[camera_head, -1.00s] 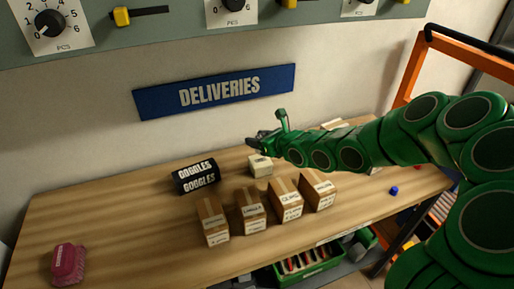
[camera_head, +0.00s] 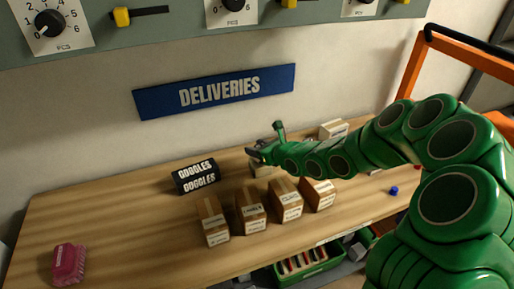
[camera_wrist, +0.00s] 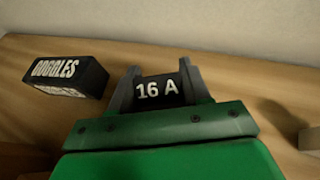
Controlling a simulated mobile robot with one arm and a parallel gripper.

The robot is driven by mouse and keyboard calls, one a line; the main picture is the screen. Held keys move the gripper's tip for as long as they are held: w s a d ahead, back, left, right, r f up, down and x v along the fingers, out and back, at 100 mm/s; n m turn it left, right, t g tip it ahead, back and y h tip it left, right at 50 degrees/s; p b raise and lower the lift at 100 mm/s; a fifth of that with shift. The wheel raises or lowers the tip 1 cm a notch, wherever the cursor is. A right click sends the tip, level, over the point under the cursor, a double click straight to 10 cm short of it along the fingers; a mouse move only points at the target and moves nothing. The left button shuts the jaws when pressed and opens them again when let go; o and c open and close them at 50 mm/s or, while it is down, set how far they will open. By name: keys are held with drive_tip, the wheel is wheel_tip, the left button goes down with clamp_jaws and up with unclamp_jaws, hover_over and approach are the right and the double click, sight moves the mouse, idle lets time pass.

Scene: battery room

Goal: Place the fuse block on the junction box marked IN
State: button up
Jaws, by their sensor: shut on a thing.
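My gripper (camera_head: 257,151) is shut on the fuse block, a dark block with white "16 A" lettering (camera_wrist: 157,89) between the two fingers in the wrist view. In the head view the gripper is in front of or over a pale junction box (camera_head: 262,171), which it mostly hides. A second pale box (camera_head: 333,129) stands farther right, near the wall behind my arm. I cannot read the marking on either box. Whether the block touches the box under it cannot be told.
A black GOGGLES box (camera_head: 196,176) stands left of my gripper; it also shows in the wrist view (camera_wrist: 67,76). Several brown cartons (camera_head: 250,208) stand in front. A pink brush-like item (camera_head: 68,264) lies at the left. The left tabletop (camera_head: 120,220) is mostly clear.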

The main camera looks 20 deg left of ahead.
drive_tip(key=shift+f, duration=0.15)
drive_tip(key=o, duration=1.1)
drive_tip(key=shift+d+r, duration=0.1)
drive_tip(key=shift+r, duration=0.15)
drive_tip(key=v, duration=1.1)
drive_tip(key=shift+d+r, duration=0.25)
drive_tip(key=shift+d, duration=0.05)
drive_tip(key=shift+s, duration=0.15)
